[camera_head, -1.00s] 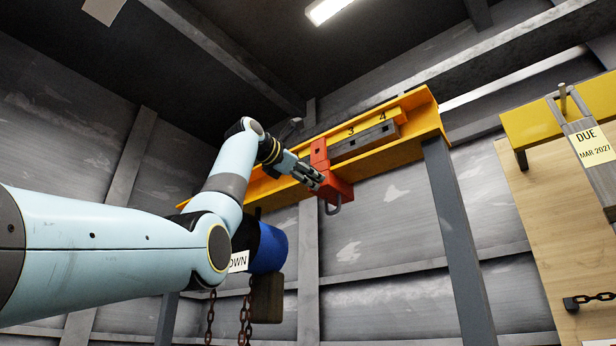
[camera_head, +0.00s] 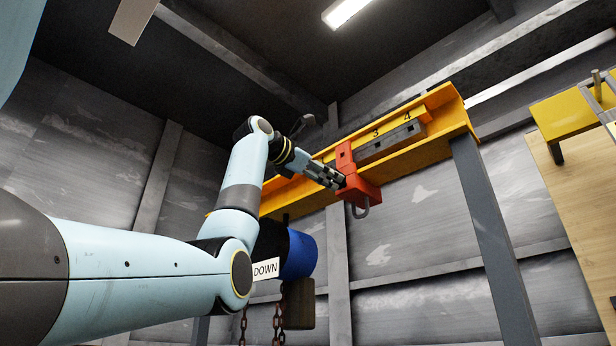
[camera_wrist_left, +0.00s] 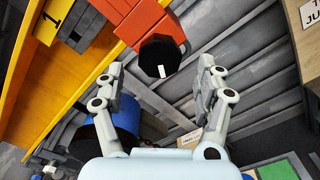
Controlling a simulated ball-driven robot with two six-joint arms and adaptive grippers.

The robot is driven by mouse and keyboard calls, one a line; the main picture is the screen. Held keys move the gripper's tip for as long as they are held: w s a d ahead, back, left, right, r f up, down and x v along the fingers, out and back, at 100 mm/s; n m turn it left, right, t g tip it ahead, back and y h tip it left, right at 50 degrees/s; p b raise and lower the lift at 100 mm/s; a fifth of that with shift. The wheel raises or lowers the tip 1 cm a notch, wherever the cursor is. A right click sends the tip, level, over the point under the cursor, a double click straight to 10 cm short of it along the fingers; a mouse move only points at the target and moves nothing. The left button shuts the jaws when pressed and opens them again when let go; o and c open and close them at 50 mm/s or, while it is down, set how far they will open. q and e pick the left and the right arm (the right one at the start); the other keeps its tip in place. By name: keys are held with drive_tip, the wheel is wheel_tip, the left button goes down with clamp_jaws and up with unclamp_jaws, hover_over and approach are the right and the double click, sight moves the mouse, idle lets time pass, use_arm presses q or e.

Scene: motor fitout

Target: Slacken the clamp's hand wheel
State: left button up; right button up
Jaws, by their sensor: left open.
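The red clamp (camera_head: 358,186) sits on the yellow beam (camera_head: 449,122), with a grey loop hanging under it. In the left wrist view the clamp (camera_wrist_left: 143,22) is at the top, and its black, many-sided hand wheel (camera_wrist_left: 158,52) faces me with a white mark on it. My left gripper (camera_head: 339,181) is beside the clamp in the head view. In the left wrist view the gripper (camera_wrist_left: 160,70) is open, its fingers spread left and right of the wheel.
A blue drum-shaped body (camera_head: 300,256) with a DOWN label (camera_head: 265,269) hangs below the beam, with chains and a brown block (camera_head: 300,303) under it. A grey post (camera_head: 487,240) supports the beam's right end. A wooden board (camera_head: 581,200) stands at right.

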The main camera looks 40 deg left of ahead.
use_arm(q)
drive_tip(key=s, duration=0.7)
drive_tip(key=shift+s+a, duration=0.3)
